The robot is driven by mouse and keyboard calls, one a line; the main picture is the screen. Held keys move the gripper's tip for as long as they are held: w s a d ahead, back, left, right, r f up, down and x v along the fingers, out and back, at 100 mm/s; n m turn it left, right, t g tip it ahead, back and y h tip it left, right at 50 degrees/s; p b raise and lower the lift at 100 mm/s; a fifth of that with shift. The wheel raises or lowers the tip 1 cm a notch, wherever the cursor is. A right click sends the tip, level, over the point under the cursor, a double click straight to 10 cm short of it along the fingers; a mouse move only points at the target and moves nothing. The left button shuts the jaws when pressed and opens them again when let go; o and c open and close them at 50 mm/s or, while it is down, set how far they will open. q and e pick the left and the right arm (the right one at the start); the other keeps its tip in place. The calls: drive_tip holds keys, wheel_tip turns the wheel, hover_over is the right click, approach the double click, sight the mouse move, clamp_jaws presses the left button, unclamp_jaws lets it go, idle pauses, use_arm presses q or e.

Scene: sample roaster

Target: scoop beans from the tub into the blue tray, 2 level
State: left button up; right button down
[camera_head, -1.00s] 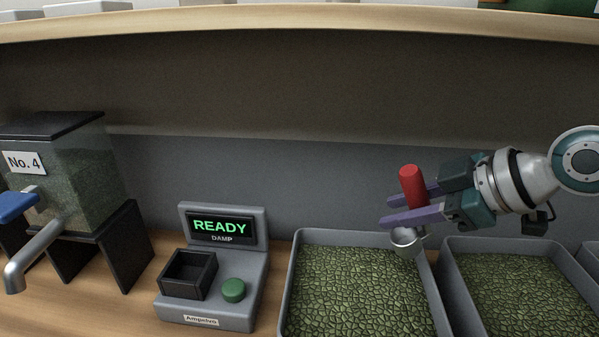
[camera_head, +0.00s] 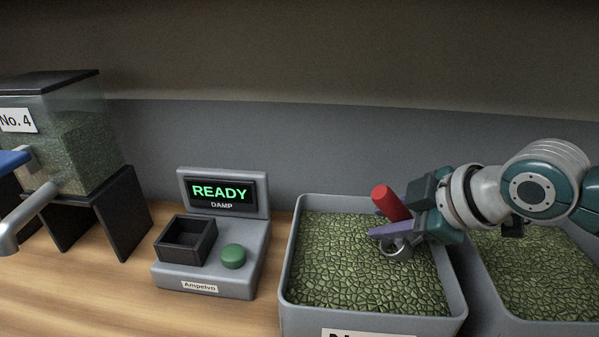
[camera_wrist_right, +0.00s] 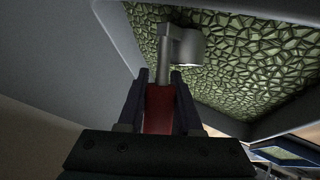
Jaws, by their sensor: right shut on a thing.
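My right gripper (camera_head: 390,231) is shut on the red handle (camera_head: 391,203) of a metal scoop. The handle is tilted, and the scoop's cup (camera_head: 396,248) is low over the green beans in a grey tub (camera_head: 287,262). In the right wrist view the red handle (camera_wrist_right: 158,108) lies between the fingers, and the cup (camera_wrist_right: 187,47) shows against the beans. I cannot tell whether it touches them or holds any. A blue-edged item (camera_wrist_right: 288,153) shows at the lower right of the wrist view; I cannot tell if it is the blue tray. My left gripper is out of view.
A second grey tub of beans (camera_head: 530,276) stands right of the first, partly behind my right arm. A grey device (camera_head: 222,240) reading READY and DAMP stands to the left. A No. 4 dispenser (camera_head: 75,150) is at far left. Bare wood lies in front of it.

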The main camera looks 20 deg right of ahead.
sight(384, 198)
use_arm(q)
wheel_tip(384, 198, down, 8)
drive_tip(key=b, duration=0.7)
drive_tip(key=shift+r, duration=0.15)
use_arm(e)
drive_tip(key=y, duration=0.1)
drive_tip(key=a+r+m+t+y, duration=0.1)
drive_tip(key=a+m+y, duration=0.1)
drive_tip(key=y, duration=0.1)
drive_tip(key=shift+w+a+r+t, duration=0.2)
drive_tip(key=shift+w+r+t, duration=0.05)
drive_tip(key=shift+w+t, duration=0.05)
use_arm(q)
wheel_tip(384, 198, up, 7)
drive_tip(key=p, duration=0.6)
drive_tip(key=shift+p, duration=0.35)
use_arm(e)
wheel_tip(384, 198, up, 8)
drive_tip(key=shift+f, duration=0.25)
